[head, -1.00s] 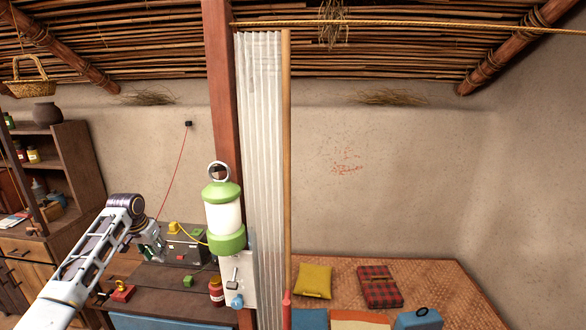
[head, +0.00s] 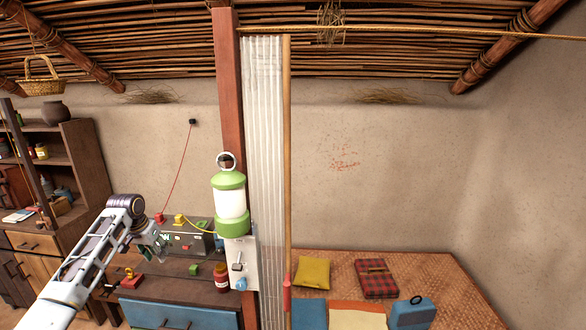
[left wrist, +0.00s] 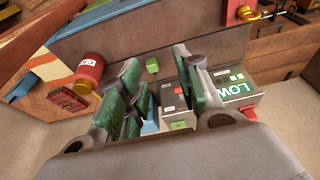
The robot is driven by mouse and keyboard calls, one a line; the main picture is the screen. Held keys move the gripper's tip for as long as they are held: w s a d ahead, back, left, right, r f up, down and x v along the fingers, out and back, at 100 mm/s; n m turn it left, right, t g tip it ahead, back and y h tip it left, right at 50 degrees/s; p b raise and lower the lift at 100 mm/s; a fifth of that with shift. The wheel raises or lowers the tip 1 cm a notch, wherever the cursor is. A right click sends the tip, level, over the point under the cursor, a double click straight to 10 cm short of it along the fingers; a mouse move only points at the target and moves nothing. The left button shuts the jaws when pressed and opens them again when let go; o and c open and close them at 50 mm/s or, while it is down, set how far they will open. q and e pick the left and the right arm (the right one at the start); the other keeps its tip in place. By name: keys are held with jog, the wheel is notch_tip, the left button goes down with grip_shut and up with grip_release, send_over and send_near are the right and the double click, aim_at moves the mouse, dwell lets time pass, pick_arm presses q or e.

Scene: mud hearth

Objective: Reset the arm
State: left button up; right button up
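My left arm (head: 98,252) reaches in from the lower left of the head view. My left gripper (head: 158,248) is at its end, small and partly hidden by the wrist, in front of the grey box on the dark bench. In the left wrist view its two green-padded fingers (left wrist: 160,92) stand apart with a gap between them, and I see nothing held. The grey box with "LOW" on it (left wrist: 240,92) shows beyond the fingers. My right gripper is in neither view.
A green lantern (head: 230,203) hangs on the red post (head: 229,100) beside the curtain (head: 265,150). The bench holds a red jar (head: 222,277), a green block (head: 194,269) and a red block (head: 132,279). A shelf (head: 82,155) stands left, a woven bed (head: 425,275) right.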

pick_arm(q)
jog(key=s+d+f+m, duration=0.3)
jog(key=s+d+f, duration=1.25)
jog(key=d, duration=0.25)
jog(key=s+d+f, duration=0.3)
jog(key=s+d, duration=0.3)
jog(key=s, duration=0.5)
jog(key=s+r+n, duration=0.2)
jog(key=s+r, duration=0.2)
jog(key=s, duration=0.9)
jog(key=s+f+g+b, duration=0.1)
jog(key=s+f, duration=0.1)
jog(key=f, duration=1.5)
jog(key=s+f+b, duration=0.1)
jog(key=s+f, duration=0.1)
jog(key=f, duration=1.6)
jog(key=s+a+f, duration=0.2)
jog(key=s+f, duration=0.8)
jog(key=s+a+f+g+b, duration=0.1)
jog(key=s+f, duration=0.9)
jog(key=s, duration=0.1)
jog(key=shift+s+a+f, duration=0.25)
jog(key=shift+a, duration=0.1)
